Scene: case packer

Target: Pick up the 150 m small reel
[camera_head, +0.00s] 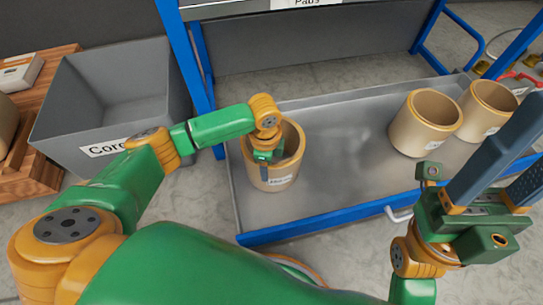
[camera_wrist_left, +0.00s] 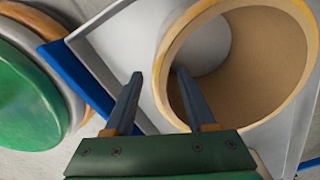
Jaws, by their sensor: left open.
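A tan, hollow cylindrical reel (camera_head: 260,176) stands upright at the left end of the grey tray; its white label is too small to read. My left gripper (camera_head: 266,155) is down at this reel's opening. In the left wrist view, its open fingers (camera_wrist_left: 158,76) straddle the reel's wall (camera_wrist_left: 260,65), one finger outside and one over or inside the hollow. Contact with the wall cannot be made out. Two similar reels (camera_head: 424,124) (camera_head: 487,110) stand at the tray's right end, with unreadable labels. My right gripper (camera_head: 522,150) is open and empty at the right, in front of the tray.
The grey tray (camera_head: 345,185) has a blue front edge and a bare middle. A grey bin (camera_head: 70,120) labelled "Core…" stands at the left beside a wooden pallet (camera_head: 35,180). Blue frame posts (camera_head: 202,75) rise behind the tray. Red-handled items (camera_head: 515,80) lie at the far right.

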